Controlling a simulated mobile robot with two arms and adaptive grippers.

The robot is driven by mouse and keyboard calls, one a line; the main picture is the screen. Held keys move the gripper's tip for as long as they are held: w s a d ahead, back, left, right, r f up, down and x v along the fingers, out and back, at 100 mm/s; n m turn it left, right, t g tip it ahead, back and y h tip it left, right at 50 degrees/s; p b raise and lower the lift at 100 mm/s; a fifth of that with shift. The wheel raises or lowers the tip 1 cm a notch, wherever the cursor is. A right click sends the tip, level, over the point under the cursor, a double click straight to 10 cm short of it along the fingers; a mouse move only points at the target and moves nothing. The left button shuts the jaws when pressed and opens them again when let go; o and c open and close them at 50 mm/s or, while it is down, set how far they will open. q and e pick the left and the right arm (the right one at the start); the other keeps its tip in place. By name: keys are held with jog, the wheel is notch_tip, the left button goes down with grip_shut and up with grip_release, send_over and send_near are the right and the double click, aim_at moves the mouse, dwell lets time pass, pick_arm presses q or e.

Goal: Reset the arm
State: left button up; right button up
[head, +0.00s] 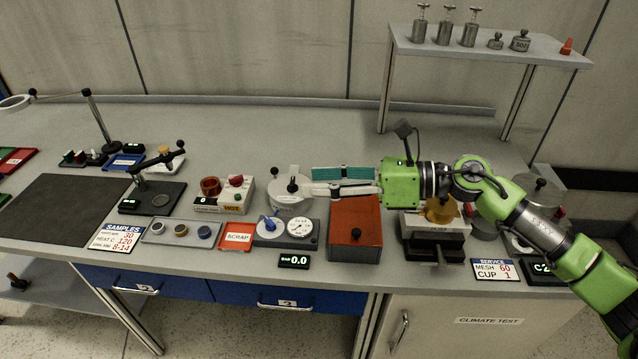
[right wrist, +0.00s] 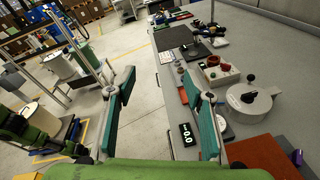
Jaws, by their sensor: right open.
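My right arm comes in from the right in the head view, with green links reaching left over the bench. My right gripper (head: 318,181) points left above the bench, beside the white round pot and above the red-brown box. Its teal-padded fingers are apart with nothing between them. In the right wrist view the open right gripper (right wrist: 165,108) shows both fingers, with the floor and the bench's front edge beyond them. My left gripper is not in the head view.
Below the gripper are a white round pot (head: 290,204), a gauge unit (head: 287,231) and a red-brown box (head: 354,228). A shelf (head: 480,48) with metal weights stands at the back right. The bench's back middle is clear. A stand with a black lever (head: 153,193) is left.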

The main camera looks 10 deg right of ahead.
jog(key=shift+a+r+m+t, duration=0.4)
jog(key=shift+a, duration=0.05)
jog(key=shift+y, duration=0.3)
